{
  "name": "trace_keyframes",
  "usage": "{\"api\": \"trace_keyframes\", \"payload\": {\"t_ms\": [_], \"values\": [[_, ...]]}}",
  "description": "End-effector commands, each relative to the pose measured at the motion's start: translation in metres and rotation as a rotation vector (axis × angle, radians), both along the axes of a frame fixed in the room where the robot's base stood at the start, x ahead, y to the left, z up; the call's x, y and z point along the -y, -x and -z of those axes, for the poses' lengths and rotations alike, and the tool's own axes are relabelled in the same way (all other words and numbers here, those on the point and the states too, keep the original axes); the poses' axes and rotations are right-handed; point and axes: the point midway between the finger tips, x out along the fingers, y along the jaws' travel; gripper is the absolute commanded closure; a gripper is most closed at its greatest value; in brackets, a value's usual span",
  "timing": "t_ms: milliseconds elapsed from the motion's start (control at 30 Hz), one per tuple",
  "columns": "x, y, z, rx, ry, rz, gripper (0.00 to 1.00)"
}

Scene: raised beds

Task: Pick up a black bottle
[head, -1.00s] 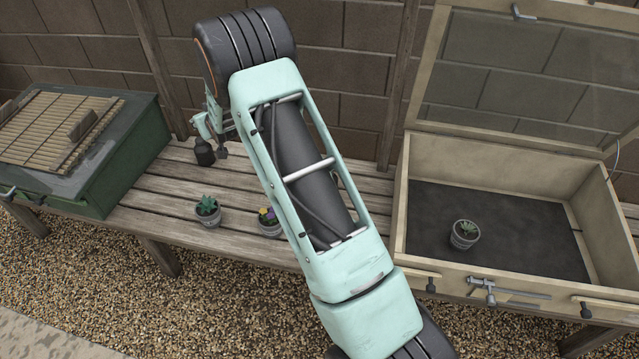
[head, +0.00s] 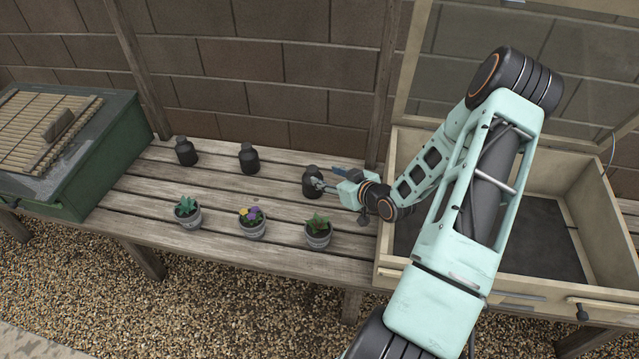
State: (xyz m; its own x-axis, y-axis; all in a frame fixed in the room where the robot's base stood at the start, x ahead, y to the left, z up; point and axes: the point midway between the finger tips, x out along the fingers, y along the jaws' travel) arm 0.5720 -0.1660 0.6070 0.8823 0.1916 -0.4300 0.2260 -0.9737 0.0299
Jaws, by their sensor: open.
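Three black bottles stand upright along the back of the wooden bench: a left bottle (head: 186,151), a middle bottle (head: 249,158) and a right bottle (head: 311,183). My gripper (head: 318,184) comes in from the right, low over the bench. It is open, with its fingers at the right bottle. One finger shows in front of the bottle's body and the other lies near its right side. I cannot tell whether the fingers touch it.
Three small potted plants stand along the bench front: a succulent (head: 188,213), a flowering plant (head: 252,223) and a green plant (head: 318,232). A green box (head: 110,160) is at left. An open wooden cold frame (head: 384,232) is at right, partly behind my arm. A block wall stands behind.

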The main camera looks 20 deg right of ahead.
Motion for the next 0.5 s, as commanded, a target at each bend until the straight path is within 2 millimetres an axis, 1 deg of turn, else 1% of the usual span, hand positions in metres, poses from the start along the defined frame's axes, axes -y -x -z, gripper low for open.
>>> {"api": "trace_keyframes", "payload": {"t_ms": [67,167,267,400,500], "values": [[-0.002,0.008,0.002,0.020,-0.023,-0.004,0.53],[-0.007,0.010,0.003,0.042,-0.040,-0.014,0.53],[-0.011,0.000,0.007,0.048,-0.044,-0.020,0.53],[-0.016,-0.022,0.016,0.047,-0.042,-0.019,0.53],[-0.017,-0.033,0.020,0.046,-0.042,-0.017,0.53]]}}
